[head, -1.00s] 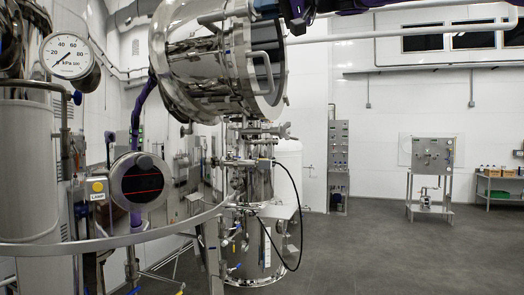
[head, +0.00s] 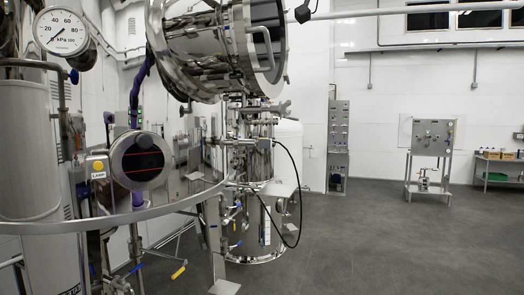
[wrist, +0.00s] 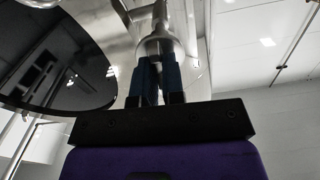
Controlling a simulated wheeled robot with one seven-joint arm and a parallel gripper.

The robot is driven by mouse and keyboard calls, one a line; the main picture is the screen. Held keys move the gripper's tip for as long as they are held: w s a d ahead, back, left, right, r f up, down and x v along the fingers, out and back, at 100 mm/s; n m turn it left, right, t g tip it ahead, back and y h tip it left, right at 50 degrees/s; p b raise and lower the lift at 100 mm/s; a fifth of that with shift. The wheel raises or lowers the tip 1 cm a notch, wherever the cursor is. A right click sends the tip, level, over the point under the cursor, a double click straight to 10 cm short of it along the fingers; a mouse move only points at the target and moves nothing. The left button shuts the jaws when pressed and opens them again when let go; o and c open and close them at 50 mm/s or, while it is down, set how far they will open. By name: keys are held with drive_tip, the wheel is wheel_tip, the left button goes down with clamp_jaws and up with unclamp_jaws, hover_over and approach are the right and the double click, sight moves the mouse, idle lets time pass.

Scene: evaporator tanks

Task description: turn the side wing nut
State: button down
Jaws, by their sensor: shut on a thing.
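In the wrist view, my gripper (wrist: 159,72) points up with its two dark blue fingers close together. They are shut on a polished metal part (wrist: 160,42), which looks like the side wing nut. A metal stem rises above it. The fingers hide the lower portion, so I cannot tell its turn angle. The large steel tank (head: 215,50) fills the upper middle of the head view, with a side handle and a dark round end. The gripper and the wing nut cannot be made out in the head view.
A black cable (head: 296,190) loops beside the lower vessel. Open grey floor (head: 350,240) lies to the right, before a panel stand (head: 431,140).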

drive_tip(key=shift+f+n, duration=0.1)
drive_tip(key=shift+n, duration=0.3)
drive_tip(key=shift+n, duration=1.2)
drive_tip(key=shift+n, duration=0.7)
drive_tip(key=c, duration=1.1)
unclamp_jaws()
drive_tip(key=shift+c, duration=0.2)
drive_tip(key=shift+d, duration=0.1)
